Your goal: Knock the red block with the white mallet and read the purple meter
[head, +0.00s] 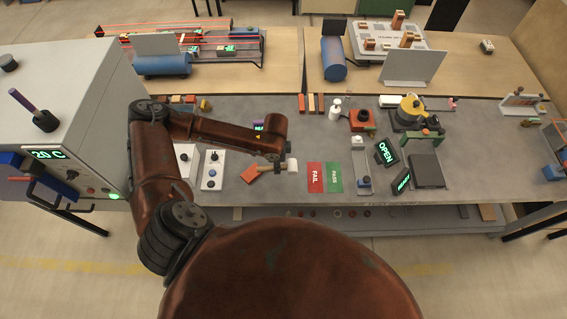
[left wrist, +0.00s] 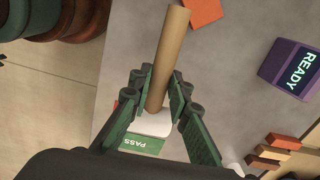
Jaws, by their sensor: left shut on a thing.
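The white mallet's head (head: 292,165) shows at the tip of my left gripper (head: 279,164) in the head view. In the left wrist view my left gripper (left wrist: 158,88) is shut on the mallet's tan handle (left wrist: 168,50), with the white head (left wrist: 154,123) close to the fingers. The red block (head: 249,174) lies on the grey table just left of the gripper, and shows at the top of the left wrist view (left wrist: 203,12). The purple meter (left wrist: 290,69) reads READY; in the head view it (head: 258,127) is partly hidden by my arm. My right gripper is out of view.
A red FAIL card (head: 315,177) and a green PASS card (head: 334,177) lie right of the mallet. White switch boxes (head: 212,170) stand to the left. A grey cabinet (head: 70,90) reads 20 C. Several small bricks (head: 311,103) are farther back.

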